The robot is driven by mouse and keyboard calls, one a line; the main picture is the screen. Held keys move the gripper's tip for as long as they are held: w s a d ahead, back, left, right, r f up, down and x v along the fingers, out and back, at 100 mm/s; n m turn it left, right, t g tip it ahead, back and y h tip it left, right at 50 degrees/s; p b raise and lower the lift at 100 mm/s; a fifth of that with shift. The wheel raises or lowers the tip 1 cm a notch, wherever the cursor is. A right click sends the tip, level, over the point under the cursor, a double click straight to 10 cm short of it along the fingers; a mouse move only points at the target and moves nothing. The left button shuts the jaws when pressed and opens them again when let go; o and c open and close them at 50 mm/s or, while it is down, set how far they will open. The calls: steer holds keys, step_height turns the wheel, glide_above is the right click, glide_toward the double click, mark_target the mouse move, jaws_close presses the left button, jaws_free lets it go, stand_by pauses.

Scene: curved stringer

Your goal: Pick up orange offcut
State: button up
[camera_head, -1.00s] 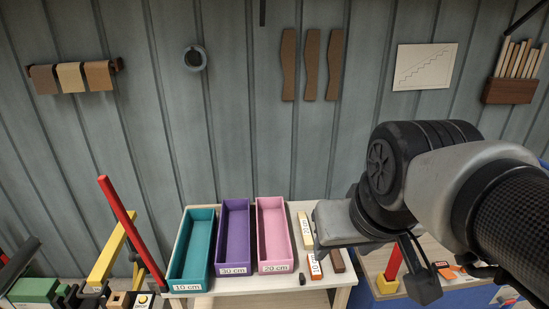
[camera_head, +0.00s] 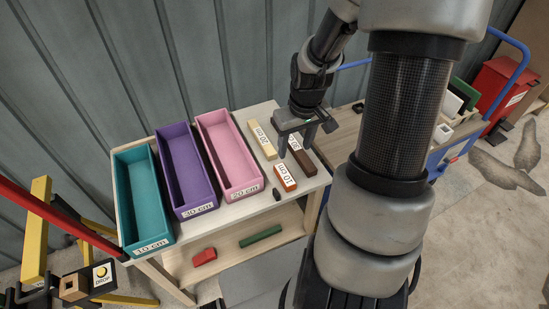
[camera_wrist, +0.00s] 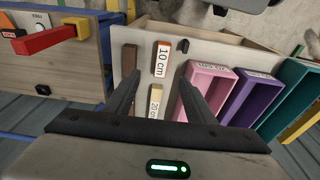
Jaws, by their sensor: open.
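The orange offcut (camera_head: 285,178), labelled 10 cm, lies on the light wooden table toward its front right. In the wrist view the orange offcut (camera_wrist: 163,47) lies beyond my fingertips, roughly in line with the gap between them. My gripper (camera_head: 296,143) is open and empty, pointing down over the offcuts. In the wrist view its two fingers (camera_wrist: 160,78) stand wide apart. A cream offcut labelled 20 cm (camera_head: 262,140) and a dark brown offcut (camera_head: 301,157) lie close by. My gripper partly hides the brown one in the head view.
Teal (camera_head: 143,200), purple (camera_head: 186,170) and pink (camera_head: 229,152) bins stand left of the offcuts. A small black piece (camera_head: 276,194) lies by the orange offcut. Red (camera_head: 204,256) and green (camera_head: 260,236) blocks lie on the lower shelf. A blue-framed cart stands to the right.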

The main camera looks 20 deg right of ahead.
steer(key=b, duration=0.2)
glide_above(285, 174)
steer(key=s, duration=0.2)
steer(key=f, duration=1.1)
steer(key=shift+d, duration=0.25)
steer(key=f, duration=0.1)
steer(key=w+f, duration=0.1)
steer(key=f, duration=0.3)
steer(key=shift+w+a+b, duration=0.3)
steer(key=shift+w+b, duration=0.05)
steer(key=shift+b, duration=0.05)
steer(key=c, duration=1.2)
steer(key=shift+o, duration=0.2)
steer(key=shift+r, duration=0.1)
